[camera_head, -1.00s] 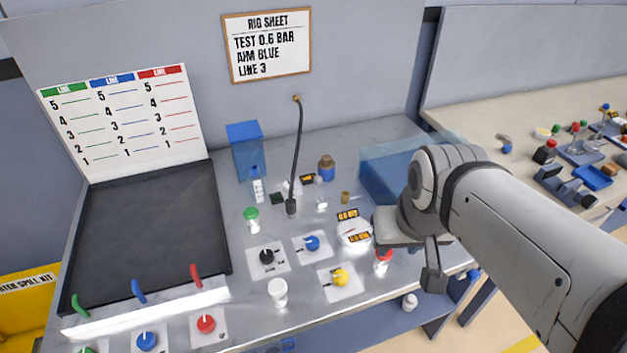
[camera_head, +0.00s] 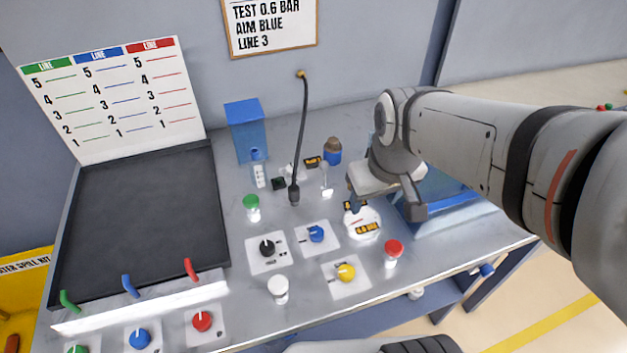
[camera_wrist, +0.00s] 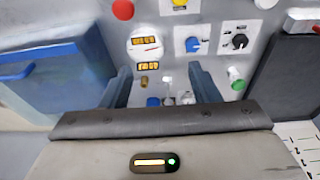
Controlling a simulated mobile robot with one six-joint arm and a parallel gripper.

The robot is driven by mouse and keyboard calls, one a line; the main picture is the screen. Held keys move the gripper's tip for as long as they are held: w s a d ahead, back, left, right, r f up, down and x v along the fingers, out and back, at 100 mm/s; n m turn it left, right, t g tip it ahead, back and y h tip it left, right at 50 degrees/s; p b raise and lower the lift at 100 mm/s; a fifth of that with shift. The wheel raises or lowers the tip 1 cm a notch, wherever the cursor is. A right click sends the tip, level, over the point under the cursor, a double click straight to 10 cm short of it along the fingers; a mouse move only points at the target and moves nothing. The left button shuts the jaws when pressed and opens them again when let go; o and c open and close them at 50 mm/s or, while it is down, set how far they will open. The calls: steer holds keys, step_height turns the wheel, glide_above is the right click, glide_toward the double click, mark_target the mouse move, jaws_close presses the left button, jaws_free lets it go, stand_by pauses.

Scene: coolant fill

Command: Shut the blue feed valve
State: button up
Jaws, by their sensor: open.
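Two blue knobs on white plates show in the head view. One blue knob (camera_head: 139,338) is at the front left, below the blue lever (camera_head: 130,286) and between a green and a red knob. The other blue knob (camera_head: 316,233) is mid-bench, beside a black knob, and also shows in the wrist view (camera_wrist: 193,45). I cannot tell from labels which is the feed valve. My gripper (camera_head: 384,208) is open and empty, over the right part of the bench near the round gauge (camera_head: 363,224). Its fingers (camera_wrist: 160,80) are apart from both knobs.
A black panel (camera_head: 140,220) stands at left with a line chart (camera_head: 105,100) behind it. A thin upright hose (camera_head: 301,140) rises behind. A blue bin (camera_head: 450,205) is at right.

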steer(key=w+a+f+n+g+b, duration=0.1)
steer(key=w+a+f+n+b, duration=0.1)
steer(key=w+a+f+n, duration=0.25)
steer(key=n+g+b, duration=0.1)
steer(key=n+g, duration=0.1)
steer(key=n, duration=0.1)
glide_above(317, 232)
steer(key=shift+m, duration=0.25)
step_height(317, 232, down, 10)
steer(key=shift+r, duration=0.25)
step_height(317, 232, down, 8)
steer(key=shift+r, duration=0.15)
